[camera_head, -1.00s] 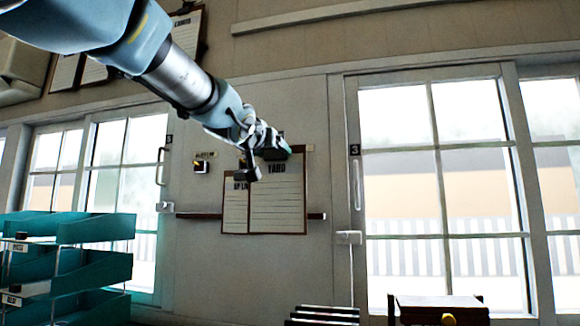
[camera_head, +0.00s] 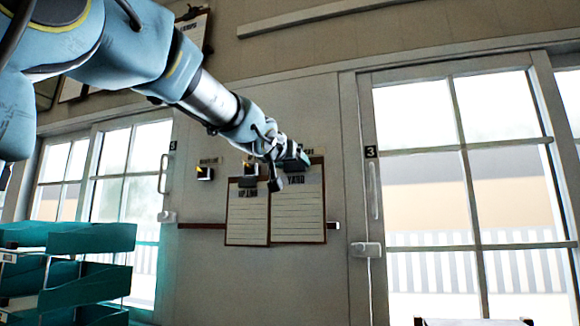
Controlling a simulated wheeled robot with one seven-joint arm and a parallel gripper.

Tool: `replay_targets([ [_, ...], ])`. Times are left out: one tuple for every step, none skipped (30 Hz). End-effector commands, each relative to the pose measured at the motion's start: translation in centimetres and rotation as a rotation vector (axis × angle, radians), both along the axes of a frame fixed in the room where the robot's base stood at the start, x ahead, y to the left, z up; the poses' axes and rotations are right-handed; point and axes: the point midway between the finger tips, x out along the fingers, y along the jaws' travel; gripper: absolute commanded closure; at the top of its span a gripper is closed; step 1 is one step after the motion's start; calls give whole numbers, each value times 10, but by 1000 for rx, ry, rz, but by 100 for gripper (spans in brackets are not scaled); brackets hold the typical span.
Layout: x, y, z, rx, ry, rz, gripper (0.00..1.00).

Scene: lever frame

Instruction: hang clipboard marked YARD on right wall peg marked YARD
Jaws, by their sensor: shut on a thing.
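The YARD clipboard (camera_head: 298,212) is a brown board with a lined white sheet, hanging upright in front of the wall. My gripper (camera_head: 284,172) is shut on its top edge; the fingers and arm hide part of that edge. A small label (camera_head: 307,150) shows just above the clipboard's top right, partly hidden and too small to read surely. The peg under it is hidden behind the gripper and board. I cannot tell whether the clipboard touches the wall or a peg.
A clipboard marked UP LINE (camera_head: 247,222) hangs just left of the YARD clipboard, close beside it. A labelled peg block (camera_head: 204,173) farther left is bare. A dark rail (camera_head: 200,226) runs behind the boards. Glazed doors stand on both sides; teal trays (camera_head: 90,238) are lower left.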

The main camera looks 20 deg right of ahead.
Motion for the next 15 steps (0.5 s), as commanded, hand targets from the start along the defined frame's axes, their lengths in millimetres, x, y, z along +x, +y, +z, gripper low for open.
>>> replay_targets([
  [3,-1,-2,-1,0,0,72],
  [4,-2,-2,-2,-1,1,72],
  [5,-3,-2,-2,-1,1,72],
  [6,-5,-2,-2,-1,0,72],
  [7,-6,-2,-1,-1,-1,72],
  [8,-7,-2,-2,-1,-1,72],
  [9,-8,-2,-1,0,-1,72],
  [10,-9,-2,-1,1,-1,72],
  [11,-11,-2,-2,1,-2,72],
  [12,-12,-2,-2,-1,-2,72],
  [13,-13,-2,-2,-1,-2,72],
  [15,-14,-2,-1,-1,-2,72],
  [16,-15,-2,-1,-1,-2,72],
  [17,-16,-3,-1,-1,-1,72],
  [19,-17,-3,-1,0,-1,72],
])
